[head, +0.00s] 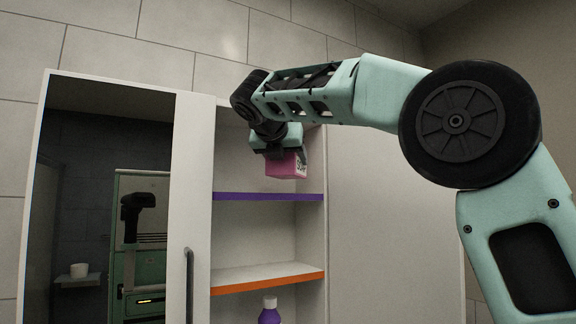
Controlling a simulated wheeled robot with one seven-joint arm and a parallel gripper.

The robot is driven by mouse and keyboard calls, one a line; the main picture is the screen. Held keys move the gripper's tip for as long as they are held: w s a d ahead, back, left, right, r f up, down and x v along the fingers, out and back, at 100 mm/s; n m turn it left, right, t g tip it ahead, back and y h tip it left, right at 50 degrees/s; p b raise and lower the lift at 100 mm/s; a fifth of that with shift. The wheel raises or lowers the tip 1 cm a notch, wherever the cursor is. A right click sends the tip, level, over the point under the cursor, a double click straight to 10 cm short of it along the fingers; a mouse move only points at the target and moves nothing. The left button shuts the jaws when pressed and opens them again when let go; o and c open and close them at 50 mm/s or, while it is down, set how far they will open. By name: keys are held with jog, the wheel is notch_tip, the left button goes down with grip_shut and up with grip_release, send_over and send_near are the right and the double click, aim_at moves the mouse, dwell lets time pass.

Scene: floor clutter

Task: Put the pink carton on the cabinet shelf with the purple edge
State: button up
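The pink carton (286,166) is at the end of my arm, just below my gripper (277,150). My gripper appears shut on its top, though the fingertips are mostly hidden. The carton hangs above the cabinet shelf with the purple edge (268,196), with a small gap seen between its bottom and the edge. I cannot tell how far inside the cabinet it is. The visible part of this shelf is bare.
A lower shelf with an orange edge (268,281) lies below. A purple bottle with a white cap (269,311) stands under it. The open mirrored door (105,200) with a dark handle (189,285) is at the left. A plain cabinet panel (375,220) is at the right.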

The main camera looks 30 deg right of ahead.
jog(key=shift+w+d+r, duration=0.1)
jog(key=shift+w+d, duration=0.75)
jog(key=shift+d+f+p, duration=0.1)
jog(key=shift+f+p, duration=0.1)
jog(key=shift+p, duration=0.1)
jog(key=shift+f, duration=1.65)
jog(key=shift+f, duration=0.1)
jog(key=o, duration=1)
jog(key=b+v, duration=0.2)
jog(key=v, duration=1)
